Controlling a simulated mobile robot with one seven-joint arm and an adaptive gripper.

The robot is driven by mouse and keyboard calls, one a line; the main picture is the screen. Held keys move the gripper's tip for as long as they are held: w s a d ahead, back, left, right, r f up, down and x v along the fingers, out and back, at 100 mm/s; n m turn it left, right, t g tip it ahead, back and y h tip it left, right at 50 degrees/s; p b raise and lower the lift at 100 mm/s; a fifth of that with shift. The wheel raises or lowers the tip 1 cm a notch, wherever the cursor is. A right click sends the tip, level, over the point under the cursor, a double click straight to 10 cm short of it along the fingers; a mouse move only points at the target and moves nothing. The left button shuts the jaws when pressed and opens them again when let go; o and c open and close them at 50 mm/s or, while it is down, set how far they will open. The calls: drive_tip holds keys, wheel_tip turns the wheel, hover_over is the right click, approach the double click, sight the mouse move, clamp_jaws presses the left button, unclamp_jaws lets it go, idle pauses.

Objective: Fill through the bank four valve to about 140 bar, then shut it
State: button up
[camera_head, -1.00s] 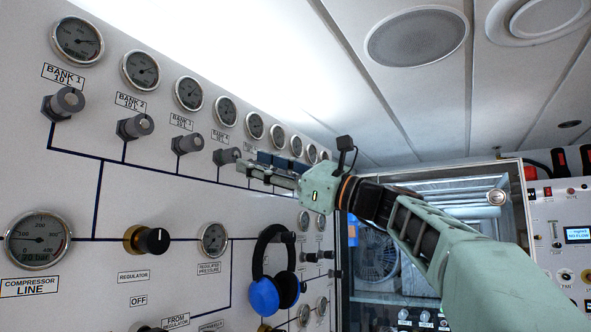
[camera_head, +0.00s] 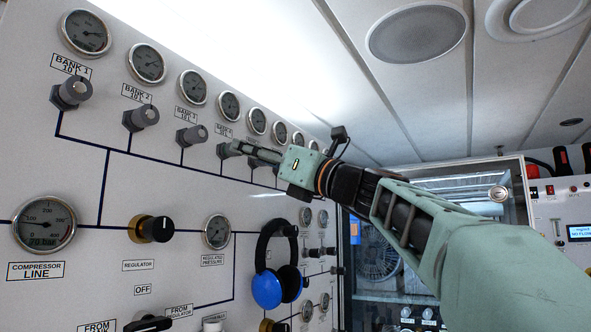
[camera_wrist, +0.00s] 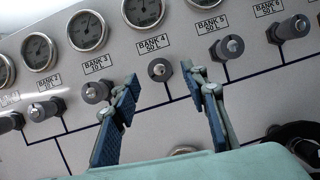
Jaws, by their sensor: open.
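The bank 4 valve (camera_wrist: 160,69) is a grey knob with a paler front, under the BANK 4 label (camera_wrist: 155,42) in the wrist view. In the head view the valve (camera_head: 225,150) is just left of my fingertips. My gripper (camera_wrist: 160,80) is open, its blue-padded fingers on either side of the valve in the picture. I cannot tell whether they touch it. The bank 4 gauge (camera_wrist: 143,10) is cut off at the top of the wrist view. It also shows in the head view (camera_head: 229,105), its reading too small to make out.
The bank 3 valve (camera_wrist: 96,91) and bank 5 valve (camera_wrist: 229,47) flank the fingers. The compressor line gauge (camera_head: 44,223) appears to show 70 bar. A regulator knob (camera_head: 152,229) sits lower on the panel. Blue headphones (camera_head: 268,270) hang below my arm.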

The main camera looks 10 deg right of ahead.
drive_tip(key=b+v, duration=0.3)
drive_tip(key=v, duration=0.4)
drive_tip(key=shift+w+d+r+n+g+y+p, duration=0.15)
drive_tip(key=shift+w+d+n+g+y+p, duration=0.45)
drive_tip(key=shift+n+g+p, duration=1.5)
drive_tip(key=shift+w+d+r+n+g+y+p, duration=0.2)
drive_tip(key=shift+w+d+n+g+y+p, duration=0.4)
drive_tip(key=shift+n, duration=3.05)
drive_tip(key=shift+w+d+r+n+g+y+p, duration=0.15)
drive_tip(key=shift+w+d+n+g+y+p, duration=0.45)
drive_tip(key=shift+n+g+p, duration=1.5)
drive_tip(key=shift+s+n+t+b, duration=0.1)
drive_tip(key=shift+n+t+b, duration=0.65)
drive_tip(key=shift+t, duration=0.05)
